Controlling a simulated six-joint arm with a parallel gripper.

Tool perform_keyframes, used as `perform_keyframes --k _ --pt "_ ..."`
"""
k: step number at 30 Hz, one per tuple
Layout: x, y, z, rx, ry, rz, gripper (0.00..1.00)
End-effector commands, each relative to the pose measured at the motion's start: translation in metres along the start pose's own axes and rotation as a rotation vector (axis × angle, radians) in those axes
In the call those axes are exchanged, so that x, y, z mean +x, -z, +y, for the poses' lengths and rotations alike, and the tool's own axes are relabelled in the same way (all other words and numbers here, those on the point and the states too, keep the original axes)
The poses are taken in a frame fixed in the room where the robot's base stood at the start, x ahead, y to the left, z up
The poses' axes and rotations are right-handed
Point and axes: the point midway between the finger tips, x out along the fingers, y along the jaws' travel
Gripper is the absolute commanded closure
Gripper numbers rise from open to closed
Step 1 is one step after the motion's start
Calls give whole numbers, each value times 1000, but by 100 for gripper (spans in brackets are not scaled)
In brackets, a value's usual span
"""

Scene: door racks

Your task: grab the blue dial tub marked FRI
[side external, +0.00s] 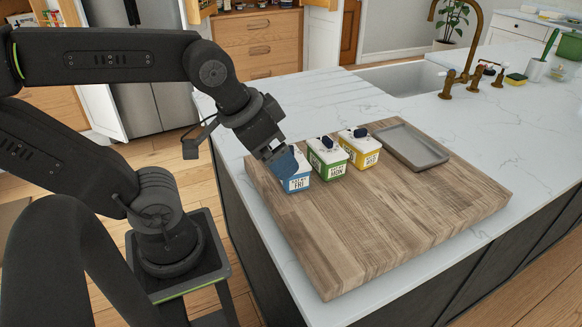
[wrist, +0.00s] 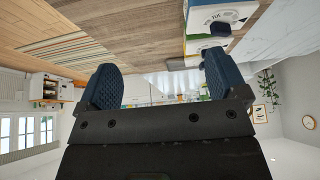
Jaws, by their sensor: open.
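The blue tub marked FRI (side external: 297,184) stands upright on the wooden board, at the left end of a row of three tubs. My gripper (side external: 281,160) is at its upper left in the side view, and a blue finger covers part of its top. Whether they touch cannot be told. In the wrist view my gripper (wrist: 162,82) has its two blue fingers wide apart with nothing between them.
The green tub marked MON (side external: 328,160) stands close right of the blue one, then a yellow tub (side external: 361,151). A grey tray (side external: 410,146) lies beyond them on the wooden board (side external: 390,220). The board's front is clear.

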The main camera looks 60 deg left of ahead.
Motion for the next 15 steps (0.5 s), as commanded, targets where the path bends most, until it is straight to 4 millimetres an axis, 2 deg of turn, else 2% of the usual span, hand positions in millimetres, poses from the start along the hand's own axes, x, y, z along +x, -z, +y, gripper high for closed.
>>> perform_keyframes --k 5,8,15 --pt "0 4 -2 126 17 -41 8" --pt "2 12 -6 352 38 -116 8" --pt "8 39 -22 1087 34 -398 8"
